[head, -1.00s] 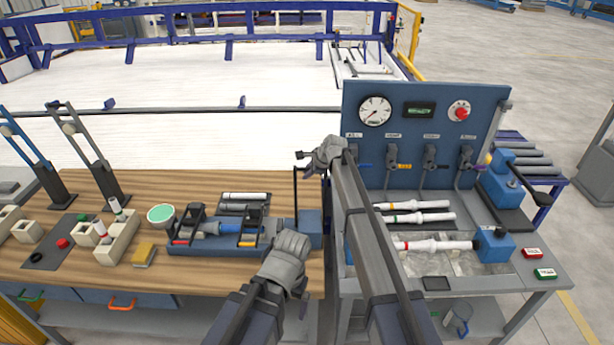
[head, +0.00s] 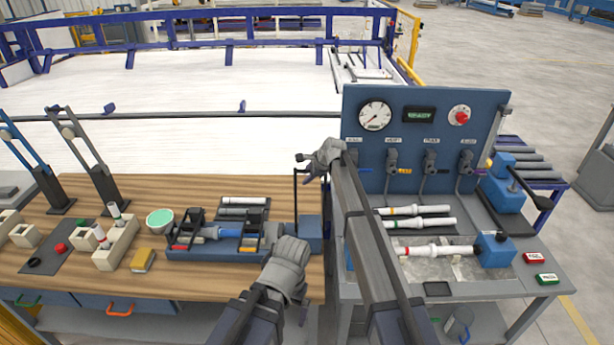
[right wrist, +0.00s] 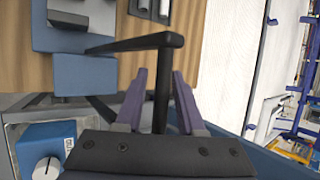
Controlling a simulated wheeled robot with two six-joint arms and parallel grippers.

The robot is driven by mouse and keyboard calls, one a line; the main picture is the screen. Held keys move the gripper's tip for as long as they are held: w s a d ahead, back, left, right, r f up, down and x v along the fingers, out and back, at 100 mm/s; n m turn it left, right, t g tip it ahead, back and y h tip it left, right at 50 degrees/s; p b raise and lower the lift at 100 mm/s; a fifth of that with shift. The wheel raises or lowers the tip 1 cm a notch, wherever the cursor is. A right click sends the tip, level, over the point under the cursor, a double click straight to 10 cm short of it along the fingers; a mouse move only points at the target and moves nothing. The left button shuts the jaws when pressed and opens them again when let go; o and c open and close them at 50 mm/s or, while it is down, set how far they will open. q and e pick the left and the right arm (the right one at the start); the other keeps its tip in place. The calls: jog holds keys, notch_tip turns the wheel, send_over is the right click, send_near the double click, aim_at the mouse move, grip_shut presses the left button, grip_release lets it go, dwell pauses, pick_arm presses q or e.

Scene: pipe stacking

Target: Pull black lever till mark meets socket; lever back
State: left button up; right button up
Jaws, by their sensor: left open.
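The black lever (head: 296,196) stands upright at the right end of the blue pipe fixture (head: 190,253), beside its blue block (head: 309,232). In the right wrist view the lever's bent handle (right wrist: 160,95) lies between my purple fingers. My right gripper (head: 306,168) is open around the handle, with narrow gaps at both sides. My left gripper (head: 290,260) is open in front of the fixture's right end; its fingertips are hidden. Two black clamps (head: 250,228) hold the pipe parts, with a blue socket (head: 222,233) between them. The mark is too small to make out.
Bare wood is in front.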

jog(key=shift+o, duration=0.5)
jog(key=shift+r, duration=0.1)
jog(key=p+v, duration=0.6)
jog(key=v, duration=0.2)
jog(key=shift+s, duration=0.1)
jog(key=s+d+f+n+g+h+b, duration=0.1)
jog(key=s+f+n, duration=0.4)
jog(key=s, duration=1)
jog(key=s+d+f+n+g+h+b, duration=0.1)
jog(key=s+f+n+g+h+b, duration=0.2)
jog(key=s, duration=1.3)
jog(key=s+d+f+n+g+h+b, duration=0.1)
jog(key=s+d+f+n+h+b, duration=0.1)
jog(key=s+f+n+b, duration=0.5)
jog(key=s+n, duration=0.5)
jog(key=s, duration=0.4)
jog(key=shift+f+n+g, duration=0.3)
jog(key=shift+f+g, duration=0.1)
